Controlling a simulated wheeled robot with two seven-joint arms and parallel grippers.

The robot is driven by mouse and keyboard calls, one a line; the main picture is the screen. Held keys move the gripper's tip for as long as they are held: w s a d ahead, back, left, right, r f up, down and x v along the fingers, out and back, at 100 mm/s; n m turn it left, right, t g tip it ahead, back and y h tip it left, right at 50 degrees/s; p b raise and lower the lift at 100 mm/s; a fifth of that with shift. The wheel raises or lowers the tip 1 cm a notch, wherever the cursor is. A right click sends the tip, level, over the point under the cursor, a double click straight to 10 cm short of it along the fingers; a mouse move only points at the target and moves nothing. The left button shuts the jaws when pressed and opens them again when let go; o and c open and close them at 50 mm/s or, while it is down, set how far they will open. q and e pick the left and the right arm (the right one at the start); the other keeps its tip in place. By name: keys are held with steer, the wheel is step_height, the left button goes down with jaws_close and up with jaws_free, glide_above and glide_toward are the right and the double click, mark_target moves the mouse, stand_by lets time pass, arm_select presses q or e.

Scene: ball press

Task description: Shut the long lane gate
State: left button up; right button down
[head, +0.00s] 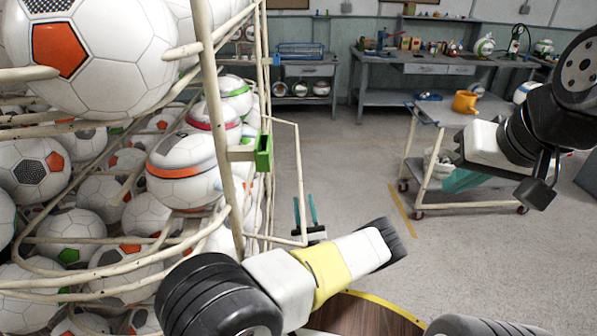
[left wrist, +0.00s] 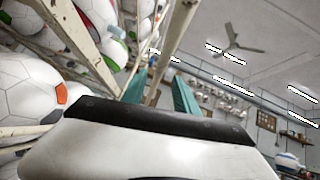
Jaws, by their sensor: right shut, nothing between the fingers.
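The long lane gate (head: 299,165) looks like a thin cream bar frame. It stands out to the right from the ball cage's post, swung away from the cage. My left gripper (head: 304,197) is at the lower part of the gate's outer upright. Its two teal fingers are apart, one on each side of the bar in the picture. In the left wrist view a cream bar (left wrist: 172,50) runs between the fingers, with a gap showing; contact cannot be told. My right gripper (head: 466,180) is shut and empty, far to the right, away from the gate.
The cage (head: 208,90) full of footballs fills the left side. A green block (head: 263,152) sits on its post near the gate. A trolley (head: 443,112) with a yellow can stands at right; workbenches line the back wall. Open floor (head: 350,180) lies right of the gate.

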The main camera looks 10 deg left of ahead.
mark_target(300, 188)
arm_select(q)
steer(key=x, duration=0.7)
steer(key=shift+w+a+r, duration=0.15)
steer(key=shift+a+r, duration=0.1)
jaws_close()
stand_by(1.1)
